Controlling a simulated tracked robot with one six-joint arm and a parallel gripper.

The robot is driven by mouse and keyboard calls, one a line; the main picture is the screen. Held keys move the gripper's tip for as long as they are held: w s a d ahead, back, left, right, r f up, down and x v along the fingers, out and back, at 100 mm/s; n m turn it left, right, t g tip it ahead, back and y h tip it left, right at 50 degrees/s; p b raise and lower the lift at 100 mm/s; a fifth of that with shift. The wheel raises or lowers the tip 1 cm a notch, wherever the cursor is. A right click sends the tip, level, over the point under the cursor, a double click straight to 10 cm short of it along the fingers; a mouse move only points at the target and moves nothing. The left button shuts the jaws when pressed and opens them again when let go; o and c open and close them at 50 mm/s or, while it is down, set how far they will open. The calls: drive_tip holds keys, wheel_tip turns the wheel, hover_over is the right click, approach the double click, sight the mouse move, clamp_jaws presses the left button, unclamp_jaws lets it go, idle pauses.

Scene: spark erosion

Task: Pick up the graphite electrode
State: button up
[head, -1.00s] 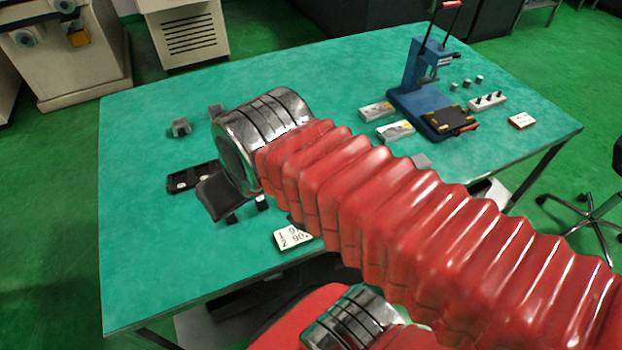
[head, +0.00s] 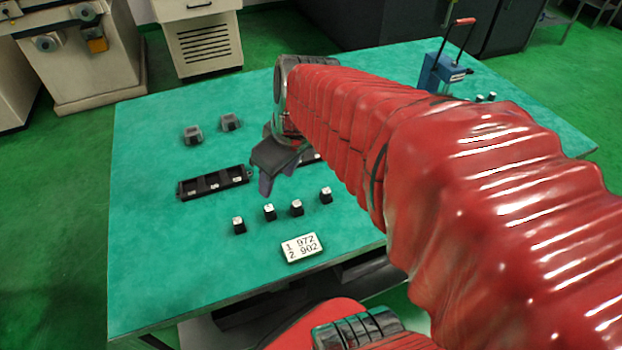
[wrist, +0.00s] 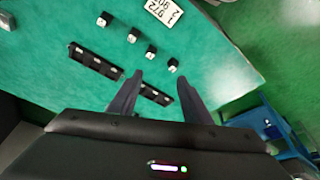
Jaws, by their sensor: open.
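Several small dark blocks with white-marked tops, which look like the graphite electrodes, stand in a row on the green table. They are a left one (head: 238,226), two middle ones (head: 269,212) (head: 296,208) and a right one (head: 326,195). I cannot tell which is meant. In the wrist view the row runs from upper left (wrist: 104,19) to the block nearest my fingers (wrist: 173,65). My gripper (head: 279,180) is open and empty, pointing down above the table behind the row. In the wrist view its two fingers (wrist: 160,80) are spread apart, with no block between them.
A black slotted tray (head: 182,190) lies left of my gripper; a second one (wrist: 155,95) is partly hidden by it. Two grey blocks (head: 193,135) (head: 230,122) stand farther back. A numbered card (head: 301,247) lies in front.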

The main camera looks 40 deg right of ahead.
drive_tip(key=d+f+n, duration=0.1)
drive_tip(key=d+f, duration=0.3)
drive_tip(key=d, duration=0.6)
drive_tip(key=d+f+n+y, duration=0.1)
drive_tip(key=d+f, duration=0.4)
drive_tip(key=d, duration=0.6)
drive_tip(key=shift+s+n+y, duration=0.2)
drive_tip(key=shift+n+y, duration=0.1)
drive_tip(key=shift+n, duration=0.2)
drive_tip(key=shift+f, duration=0.1)
hover_over(327, 191)
drive_tip(key=s+d, duration=0.2)
wheel_tip(327, 191, down, 8)
drive_tip(key=shift+a, duration=0.2)
drive_tip(key=shift+a+x, duration=0.2)
drive_tip(key=shift+x, duration=2.3)
drive_tip(key=shift+c, duration=0.2)
